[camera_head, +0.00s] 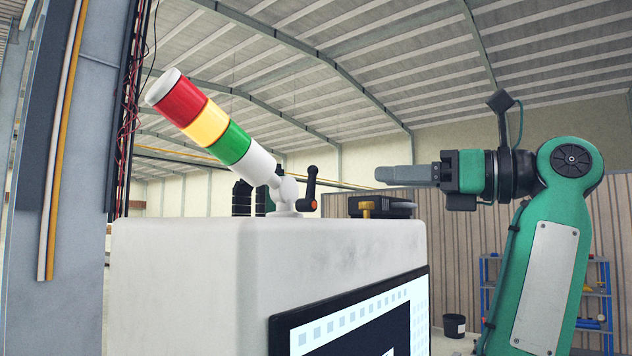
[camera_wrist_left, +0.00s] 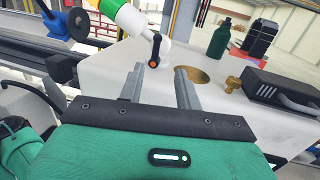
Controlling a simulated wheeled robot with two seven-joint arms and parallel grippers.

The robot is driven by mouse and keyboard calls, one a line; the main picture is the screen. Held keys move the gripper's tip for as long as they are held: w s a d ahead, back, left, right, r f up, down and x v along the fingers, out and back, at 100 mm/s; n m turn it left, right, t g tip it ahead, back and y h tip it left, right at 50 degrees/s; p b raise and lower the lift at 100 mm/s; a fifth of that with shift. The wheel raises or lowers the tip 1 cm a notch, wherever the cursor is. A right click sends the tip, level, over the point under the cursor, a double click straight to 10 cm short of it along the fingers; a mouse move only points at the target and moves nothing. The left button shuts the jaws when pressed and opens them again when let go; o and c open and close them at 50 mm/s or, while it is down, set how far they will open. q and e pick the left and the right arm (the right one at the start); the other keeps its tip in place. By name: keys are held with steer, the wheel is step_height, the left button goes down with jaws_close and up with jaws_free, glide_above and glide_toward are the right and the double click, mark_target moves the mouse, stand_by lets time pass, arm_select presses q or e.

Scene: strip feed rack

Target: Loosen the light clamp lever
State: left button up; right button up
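The signal light (camera_head: 205,118), with red, yellow and green bands, leans up to the left on a white jointed mount (camera_head: 285,190) on top of the pale cabinet (camera_head: 180,270). The black clamp lever (camera_head: 311,187) with an orange hub stands on the right of the mount, its handle up. It also shows in the left wrist view (camera_wrist_left: 156,46). My left gripper (camera_head: 380,175) is level, to the right of the lever and apart from it, pointing left. In the left wrist view its two fingers (camera_wrist_left: 158,82) are apart with nothing between them. My right gripper is not in view.
A dark box (camera_head: 385,207) with a brass fitting (camera_head: 367,208) sits on the cabinet below my left gripper. A round brass-coloured spot (camera_wrist_left: 193,76), a dark green bottle (camera_wrist_left: 219,40) and a black object (camera_wrist_left: 259,38) lie beyond the fingers. A screen (camera_head: 350,325) is on the cabinet's front.

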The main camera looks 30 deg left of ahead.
mark_target(316, 179)
arm_select(q)
steer(key=shift+h, duration=0.3)
steer(key=a+p, duration=0.2)
steer(key=a, duration=0.2)
steer(key=s+a+p, duration=0.1)
steer(key=a+p, duration=0.1)
steer(key=a, duration=0.2)
steer(key=s+a+p, duration=0.1)
steer(key=a+p, duration=0.1)
steer(key=a, duration=0.3)
steer(key=shift+r, duration=0.3)
steer(key=shift+s+a, duration=0.1)
steer(key=shift+f, duration=0.1)
jaws_close()
